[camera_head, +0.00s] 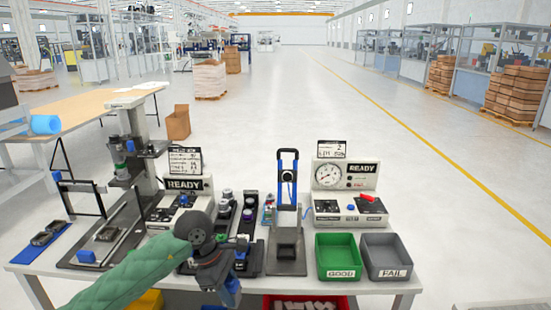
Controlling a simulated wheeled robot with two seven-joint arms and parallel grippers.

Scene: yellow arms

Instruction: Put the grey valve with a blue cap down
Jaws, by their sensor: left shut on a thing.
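My left gripper (228,284) hangs at the front edge of the white table, below the grey wrist joint of my green-sleeved arm. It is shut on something. A blue part shows at its lower end, but I cannot clearly make out the grey valve with a blue cap there. Dark racks (224,213) with several small grey and dark parts stand just behind the gripper, partly hidden by my arm. My right gripper is not in view.
A green GOOD bin (338,273) and a grey FAIL bin (387,272) stand at the table's right front. A press with a blue handle (287,240) and a gauge tester (346,192) stand near them. A red bin (304,303) with parts sits below the table edge.

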